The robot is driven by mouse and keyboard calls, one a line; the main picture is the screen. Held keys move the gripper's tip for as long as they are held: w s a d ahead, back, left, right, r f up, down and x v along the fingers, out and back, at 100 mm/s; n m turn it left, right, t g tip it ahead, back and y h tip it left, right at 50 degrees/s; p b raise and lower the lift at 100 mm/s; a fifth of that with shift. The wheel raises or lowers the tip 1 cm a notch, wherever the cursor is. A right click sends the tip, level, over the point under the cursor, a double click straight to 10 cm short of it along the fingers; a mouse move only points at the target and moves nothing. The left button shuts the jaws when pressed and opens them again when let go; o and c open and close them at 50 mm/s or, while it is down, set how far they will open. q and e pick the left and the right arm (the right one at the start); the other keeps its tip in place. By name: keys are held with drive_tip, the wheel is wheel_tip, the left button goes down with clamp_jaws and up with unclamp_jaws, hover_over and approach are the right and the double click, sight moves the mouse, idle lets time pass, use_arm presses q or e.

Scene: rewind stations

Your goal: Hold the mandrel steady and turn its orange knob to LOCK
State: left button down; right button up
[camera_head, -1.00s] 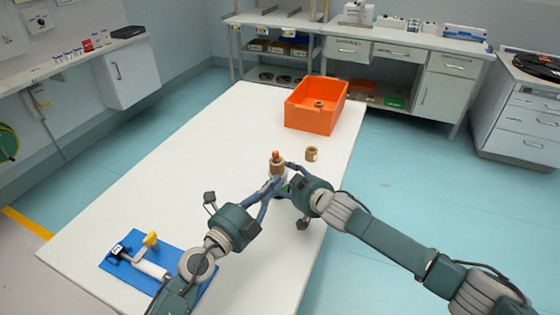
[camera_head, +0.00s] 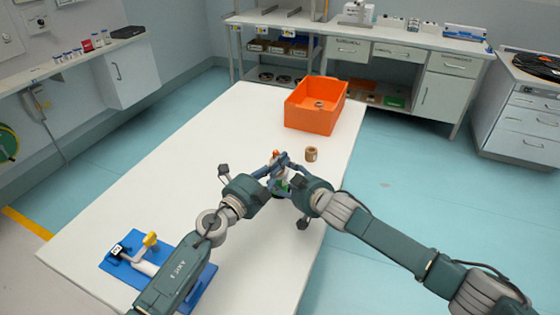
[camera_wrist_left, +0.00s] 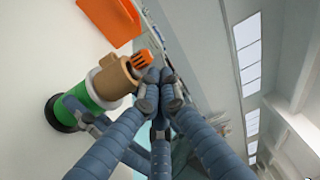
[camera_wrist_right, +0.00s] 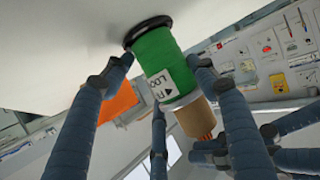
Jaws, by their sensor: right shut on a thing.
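The mandrel stands on the white table (camera_head: 175,170). In the right wrist view it has a green body (camera_wrist_left: 100,85) with a black base, a tan core (camera_wrist_right: 195,118) on it and a partly readable label. Its orange knob (camera_head: 275,153) is at the top and also shows in the left wrist view (camera_wrist_left: 142,62). My right gripper (camera_wrist_right: 158,72) is shut on the green body, a finger on each side.
A loose tan core (camera_head: 311,154) stands right of the mandrel. An orange bin (camera_head: 312,118) behind it holds another core. A blue fixture (camera_head: 125,262) with a yellow-knobbed crank is at the front left, partly behind my left arm. The table's left middle is clear.

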drive_tip(key=shift+s+f, duration=0.1)
drive_tip(key=shift+f, duration=0.05)
use_arm(q)
drive_tip(key=shift+w+a, duration=0.2)
drive_tip(key=shift+a, duration=0.1)
idle(0.4)
drive_tip(key=s, duration=0.9)
drive_tip(key=shift+s+a+f, duration=0.25)
drive_tip(key=shift+s+a, duration=0.05)
drive_tip(key=shift+a, duration=0.1)
